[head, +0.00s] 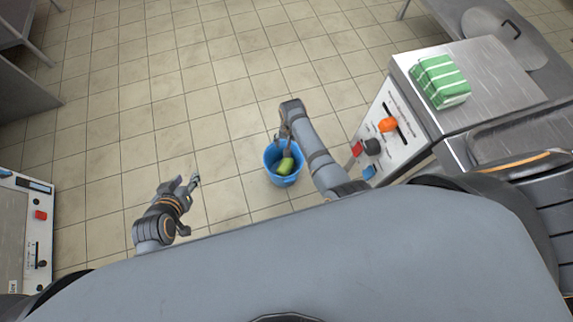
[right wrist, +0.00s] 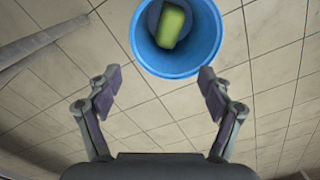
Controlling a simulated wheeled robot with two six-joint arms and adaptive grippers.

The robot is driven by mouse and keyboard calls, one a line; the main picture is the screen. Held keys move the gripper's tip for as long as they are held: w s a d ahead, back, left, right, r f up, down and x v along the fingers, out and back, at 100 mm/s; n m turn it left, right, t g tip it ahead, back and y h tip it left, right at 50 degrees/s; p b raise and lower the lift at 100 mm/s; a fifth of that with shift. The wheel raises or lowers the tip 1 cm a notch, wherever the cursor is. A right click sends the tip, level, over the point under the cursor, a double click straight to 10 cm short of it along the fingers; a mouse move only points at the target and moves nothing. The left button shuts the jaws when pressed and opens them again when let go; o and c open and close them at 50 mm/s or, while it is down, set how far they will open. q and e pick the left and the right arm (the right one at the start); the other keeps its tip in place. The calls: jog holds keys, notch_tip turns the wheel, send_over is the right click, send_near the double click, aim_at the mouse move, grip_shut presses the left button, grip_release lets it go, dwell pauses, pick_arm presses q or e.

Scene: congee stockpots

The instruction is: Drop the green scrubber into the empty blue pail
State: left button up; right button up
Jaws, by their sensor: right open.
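The blue pail (head: 270,173) stands on the tiled floor near the middle of the head view. The green scrubber (head: 286,166) shows within the pail's opening. In the right wrist view the pail (right wrist: 146,50) is at the top, and the scrubber (right wrist: 171,26) appears inside it, apart from the fingers. My right gripper (right wrist: 155,82) is open and empty, its two fingers spread apart below the pail in that view. In the head view my right arm reaches down over the pail. My left gripper (head: 190,182) is left of the pail, over bare floor, with its fingers apart and nothing between them.
A steel counter unit (head: 470,75) with knobs stands at the right, with a folded green striped cloth (head: 440,80) on top. Another appliance (head: 30,225) is at the lower left edge. The floor around the pail is clear.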

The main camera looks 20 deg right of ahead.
jog(key=s+d+r+n+p, duration=0.1)
jog(key=s+r+n+p, duration=0.2)
jog(key=r+p, duration=1)
jog(key=s+d+r+n+p, duration=0.2)
jog(key=s+r+n+p, duration=0.2)
jog(key=r+p, duration=0.8)
jog(key=n+p, duration=0.1)
jog(key=p, duration=0.8)
jog(key=shift+r, duration=0.35)
